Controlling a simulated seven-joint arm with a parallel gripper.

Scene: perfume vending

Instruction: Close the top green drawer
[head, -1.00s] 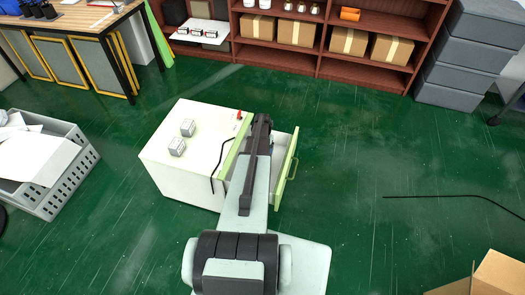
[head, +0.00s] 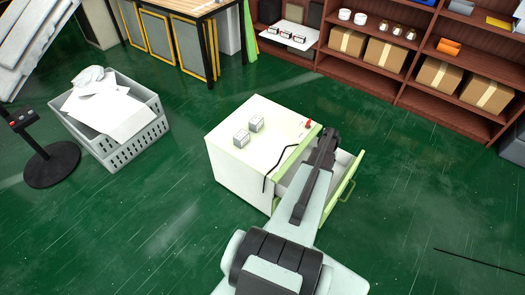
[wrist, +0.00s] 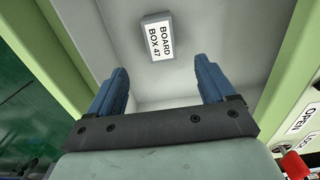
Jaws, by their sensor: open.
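The top green drawer (head: 343,187) is pulled out from the right side of a white cabinet (head: 238,163). Its green front and handle face right. My gripper (head: 328,140) is over the open drawer, between the cabinet's green edge and the drawer front; my arm hides part of the drawer. In the wrist view my gripper (wrist: 160,66) is open, its two blue fingers apart and nothing between them. A small grey box labelled "BOARD BOX 47" (wrist: 158,37) lies in the pale drawer interior beyond the fingertips.
Two small grey boxes (head: 241,138), a red knob (head: 308,123) and a black cable (head: 267,178) are on the cabinet top. A grey crate (head: 126,145) with papers stands at left. Shelves (head: 405,98) stand behind.

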